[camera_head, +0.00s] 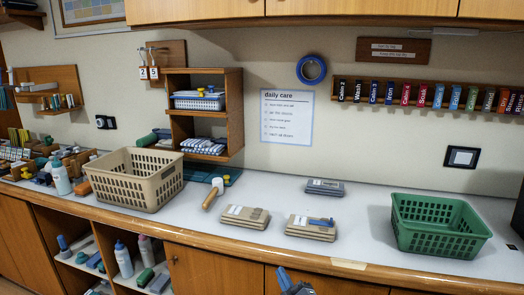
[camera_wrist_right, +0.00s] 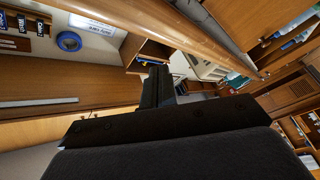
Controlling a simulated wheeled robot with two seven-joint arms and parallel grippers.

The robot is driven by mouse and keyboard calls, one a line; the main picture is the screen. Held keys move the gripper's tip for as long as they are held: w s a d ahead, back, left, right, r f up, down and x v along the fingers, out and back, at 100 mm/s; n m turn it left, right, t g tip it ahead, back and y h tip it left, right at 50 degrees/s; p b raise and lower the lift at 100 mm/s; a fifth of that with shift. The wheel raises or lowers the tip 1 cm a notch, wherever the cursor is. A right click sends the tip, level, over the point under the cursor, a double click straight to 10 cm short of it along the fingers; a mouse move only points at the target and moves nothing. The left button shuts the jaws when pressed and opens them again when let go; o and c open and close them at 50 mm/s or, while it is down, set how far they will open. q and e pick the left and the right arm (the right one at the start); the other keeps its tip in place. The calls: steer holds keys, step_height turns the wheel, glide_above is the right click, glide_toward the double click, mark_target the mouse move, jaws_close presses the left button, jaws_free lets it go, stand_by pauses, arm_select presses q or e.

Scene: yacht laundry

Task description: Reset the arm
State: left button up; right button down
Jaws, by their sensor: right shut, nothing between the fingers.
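My right gripper (camera_head: 292,281) shows at the bottom edge of the head view, low in front of the counter (camera_head: 330,230). Only its tip end is visible there, and it is apart from everything on the counter. In the right wrist view the gripper's dark fingers (camera_wrist_right: 156,86) are together, shut and empty, with cabinets and the counter edge beyond them. My left gripper and arm are not in view.
A tan basket (camera_head: 133,196) stands at the left of the counter, a green basket (camera_head: 436,241) at the right. Two beige packs (camera_head: 245,216) (camera_head: 311,233), a grey pack (camera_head: 325,186) and a wooden-handled roller (camera_head: 210,197) lie between them. Open shelves (camera_head: 112,247) with bottles are below.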

steer(key=s+d+f+m+g+h, duration=0.35)
steer(key=s+f, duration=0.25)
steer(key=f, duration=0.4)
steer(key=s+d+f+m+g+h, duration=0.3)
steer(key=s+d+f+m+g, duration=0.15)
steer(key=f, duration=0.55)
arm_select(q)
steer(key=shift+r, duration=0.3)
arm_select(e)
steer(key=s+d+f+m+g, duration=0.1)
steer(key=s+f+m+g, duration=0.1)
steer(key=s+f+g, duration=0.2)
steer(key=s+d+f+m+g, duration=0.1)
steer(key=s+f+g, duration=0.4)
steer(key=s, duration=1.6)
step_height(320, 180, down, 5)
steer(key=shift+r+m+y, duration=0.15)
steer(key=shift+m+y, duration=0.3)
steer(key=shift+m, duration=0.05)
